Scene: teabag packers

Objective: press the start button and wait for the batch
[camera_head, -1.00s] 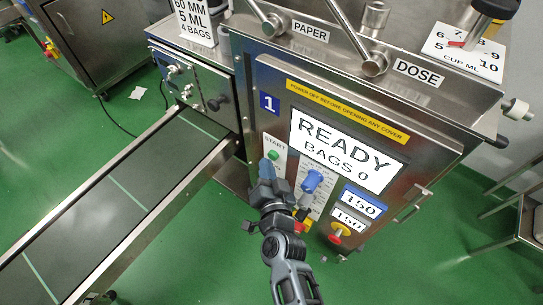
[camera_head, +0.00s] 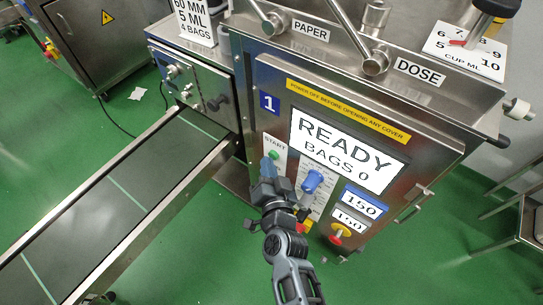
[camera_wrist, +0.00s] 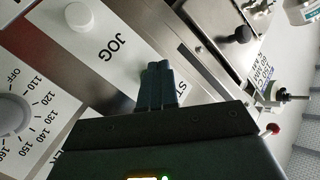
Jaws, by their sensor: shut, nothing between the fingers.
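The packing machine's front panel (camera_head: 272,190) carries a green start button (camera_head: 274,155) under the word START. The display (camera_head: 345,151) reads READY, BAGS 0. My gripper (camera_head: 266,163) is shut and empty, its fingertips just below the green button in the head view. In the wrist view my shut gripper (camera_wrist: 157,68) points at the panel and covers part of the start label (camera_wrist: 183,80); the button itself is hidden there. I cannot tell whether the fingertips touch it.
In the wrist view a white JOG button (camera_wrist: 78,17) and a dial (camera_wrist: 12,113) are close by. A conveyor (camera_head: 130,195) with empty belt runs to the lower left.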

